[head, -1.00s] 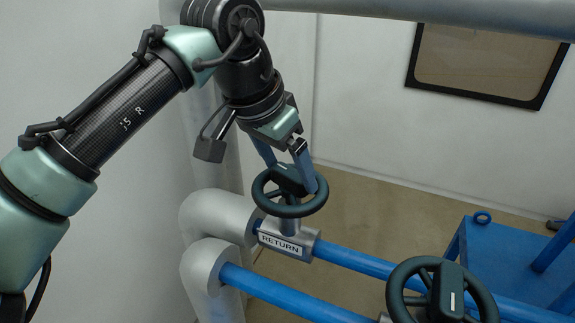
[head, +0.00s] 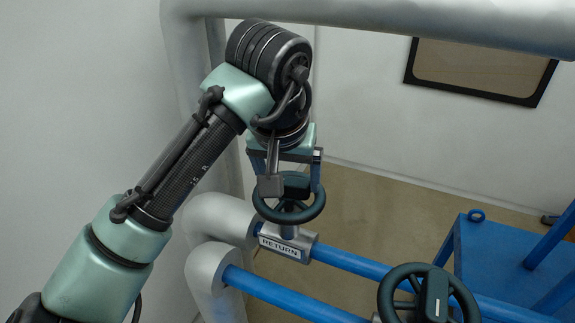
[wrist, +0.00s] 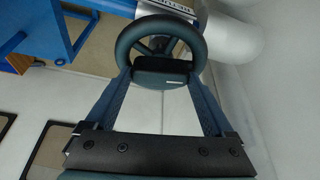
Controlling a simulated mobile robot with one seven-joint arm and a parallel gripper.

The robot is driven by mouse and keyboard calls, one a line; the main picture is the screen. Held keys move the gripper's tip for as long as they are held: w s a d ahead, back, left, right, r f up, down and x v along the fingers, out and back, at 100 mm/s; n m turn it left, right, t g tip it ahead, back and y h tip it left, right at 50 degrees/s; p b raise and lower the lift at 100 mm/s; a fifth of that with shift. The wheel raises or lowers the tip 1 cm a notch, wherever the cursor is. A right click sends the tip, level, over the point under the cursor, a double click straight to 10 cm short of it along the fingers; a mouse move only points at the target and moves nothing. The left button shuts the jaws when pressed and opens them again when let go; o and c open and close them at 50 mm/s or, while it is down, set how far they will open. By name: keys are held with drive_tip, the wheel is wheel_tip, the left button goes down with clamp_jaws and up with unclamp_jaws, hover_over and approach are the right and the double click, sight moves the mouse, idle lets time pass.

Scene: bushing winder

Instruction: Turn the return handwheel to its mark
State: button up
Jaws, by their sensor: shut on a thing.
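The return handwheel (head: 315,209) is a dark teal spoked ring with a block across it. It sits on a grey valve body labelled RETURN (head: 280,246). My gripper (head: 290,188) is above it, with blue fingers reaching down at both sides of the block. In the wrist view the ring (wrist: 124,42) lies beyond my gripper (wrist: 163,76), whose fingers are shut on the block (wrist: 150,78). A short pale line (wrist: 177,82) shows on the block. My wrist partly hides the wheel in the head view, and I cannot make out a target mark.
A second handwheel (head: 468,292) stands at the lower right on a parallel blue pipe (head: 290,295). Thick grey pipes (head: 215,215) bend at the left, and one (head: 400,22) crosses overhead. A blue table (head: 490,260) stands at the right. Open floor lies behind the wheel.

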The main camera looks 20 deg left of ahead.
drive_tip(key=n+p, duration=0.1)
drive_tip(key=n+y+p, duration=0.1)
drive_tip(key=n+p, duration=0.1)
drive_tip(key=n+g+p, duration=0.1)
drive_tip(key=shift+d+r+n+y+p, duration=0.2)
drive_tip(key=shift+r+n+y+p, duration=0.1)
drive_tip(key=shift+n+p, duration=0.1)
drive_tip(key=n+g+y+p, duration=0.1)
drive_tip(key=n+p, duration=0.3)
drive_tip(key=p, duration=0.2)
drive_tip(key=shift+d+p, duration=0.1)
drive_tip(key=shift+p, duration=0.2)
drive_tip(key=n+p, duration=0.1)
drive_tip(key=n, duration=0.1)
drive_tip(key=n+g+p, duration=0.1)
drive_tip(key=p, duration=0.1)
drive_tip(key=shift+w+f+n+y, duration=0.15)
drive_tip(key=shift+f+n+y, duration=0.05)
drive_tip(key=shift+n+y, duration=0.2)
drive_tip(key=shift+w+f+n+g+p, duration=0.1)
drive_tip(key=shift+n+g+p, duration=0.65)
drive_tip(key=shift+n, duration=0.75)
drive_tip(key=o, duration=1.1)
drive_tip(key=p+v, duration=1.1)
drive_tip(key=v, duration=0.1)
drive_tip(key=shift+d+r, duration=0.2)
drive_tip(key=shift+r, duration=0.15)
